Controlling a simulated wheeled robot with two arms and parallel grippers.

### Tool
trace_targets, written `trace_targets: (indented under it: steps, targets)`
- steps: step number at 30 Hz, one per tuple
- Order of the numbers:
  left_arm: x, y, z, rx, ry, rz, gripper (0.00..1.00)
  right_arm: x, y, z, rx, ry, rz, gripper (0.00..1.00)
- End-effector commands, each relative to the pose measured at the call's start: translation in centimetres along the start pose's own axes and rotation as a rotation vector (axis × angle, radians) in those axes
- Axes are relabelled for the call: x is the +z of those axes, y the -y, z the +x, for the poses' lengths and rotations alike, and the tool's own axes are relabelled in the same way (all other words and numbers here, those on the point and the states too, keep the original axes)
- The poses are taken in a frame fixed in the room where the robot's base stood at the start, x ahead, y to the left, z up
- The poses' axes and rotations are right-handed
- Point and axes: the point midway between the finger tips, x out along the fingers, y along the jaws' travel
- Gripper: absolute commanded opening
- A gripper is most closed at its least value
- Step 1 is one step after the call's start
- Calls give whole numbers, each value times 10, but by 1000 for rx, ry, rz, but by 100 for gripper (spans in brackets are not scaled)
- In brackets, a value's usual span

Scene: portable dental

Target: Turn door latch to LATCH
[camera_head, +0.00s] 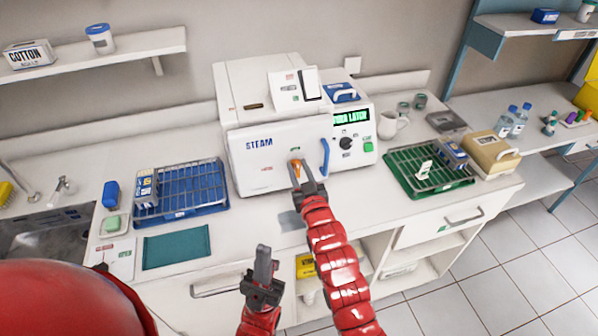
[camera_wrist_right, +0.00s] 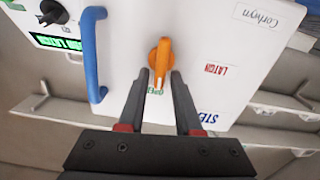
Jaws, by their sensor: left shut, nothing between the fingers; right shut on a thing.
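The white steam sterilizer (camera_head: 285,150) stands on the counter with its front door closed. An orange door latch (camera_wrist_right: 160,60) sits on the door. It also shows in the head view (camera_head: 295,168), partly hidden by my gripper. The latch's long end points toward the green OPEN label (camera_wrist_right: 154,91); the red LATCH label (camera_wrist_right: 220,70) lies to one side, at left in the head view (camera_head: 267,169). My right gripper (camera_head: 300,178) is shut on the latch, one finger on each side. My left gripper (camera_head: 263,262) is shut and empty, in front of the counter.
A blue door handle (camera_head: 324,157) is just right of the latch. The control panel (camera_head: 352,135) has a lit green display and black knob. A blue rack (camera_head: 190,195) is at left, a green rack (camera_head: 400,170) at right. A teal cloth (camera_head: 176,247) lies in front.

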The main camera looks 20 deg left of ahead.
Motion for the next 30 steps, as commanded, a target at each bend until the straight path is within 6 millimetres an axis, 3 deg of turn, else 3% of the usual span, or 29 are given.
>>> trace_targets:
  steps: [12, 30]
  targets:
    - [8, -2, -48, 0, 0, 0, 0, 8, 7, 0, -2, 0, -357, 0]
    - [12, -4, -72, 0, 0, 0, 0, 12, 12, 0, -1, 9, -928, 0]
